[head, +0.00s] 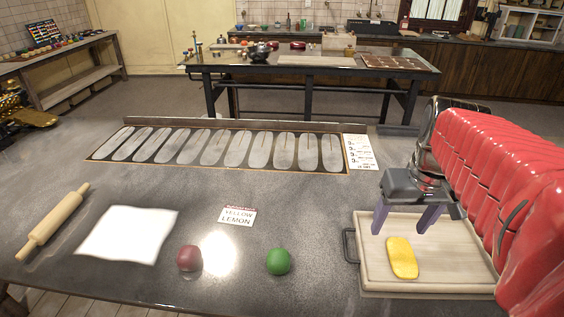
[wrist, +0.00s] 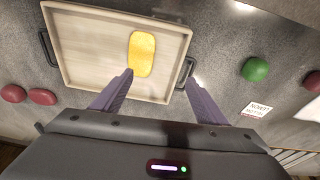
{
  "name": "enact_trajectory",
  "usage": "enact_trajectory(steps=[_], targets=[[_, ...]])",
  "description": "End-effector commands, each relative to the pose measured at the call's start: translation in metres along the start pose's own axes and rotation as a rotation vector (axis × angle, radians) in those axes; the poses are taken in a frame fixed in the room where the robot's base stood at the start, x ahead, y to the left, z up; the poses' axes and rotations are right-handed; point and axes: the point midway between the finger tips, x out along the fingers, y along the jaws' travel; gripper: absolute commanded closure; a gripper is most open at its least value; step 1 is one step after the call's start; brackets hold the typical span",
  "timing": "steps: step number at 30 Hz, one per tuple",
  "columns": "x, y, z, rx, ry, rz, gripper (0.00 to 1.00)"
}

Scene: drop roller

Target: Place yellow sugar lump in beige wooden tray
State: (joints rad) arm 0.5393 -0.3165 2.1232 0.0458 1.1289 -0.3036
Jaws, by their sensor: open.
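The yellow sugar lump (head: 402,258) is a flattened oblong piece lying inside the beige wooden tray (head: 450,277), left of the tray's middle in the head view. In the wrist view the yellow lump (wrist: 142,54) lies flat on the floor of the tray (wrist: 85,60), toward its right side. My gripper (head: 405,232) is open, with two purple fingers apart, above the tray and just behind the lump. In the wrist view its fingertips (wrist: 159,77) show near the lump, with nothing between them.
A red lump (head: 189,258) and a green lump (head: 278,262) sit left of the tray. A white sheet (head: 128,235), a rolling pin (head: 55,222) and a "yellow lemon" card (head: 238,215) lie on the dark table. Two red lumps (wrist: 28,95) show beyond the tray's other side.

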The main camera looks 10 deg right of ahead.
Motion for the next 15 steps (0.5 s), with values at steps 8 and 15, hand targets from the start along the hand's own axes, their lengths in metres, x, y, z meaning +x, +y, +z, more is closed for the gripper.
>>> enact_trajectory(steps=[8, 15], targets=[[-0.003, -0.072, 0.024, -0.095, 0.103, -0.011, 0.33], [-0.002, -0.122, 0.052, -0.166, 0.192, -0.046, 0.33]])
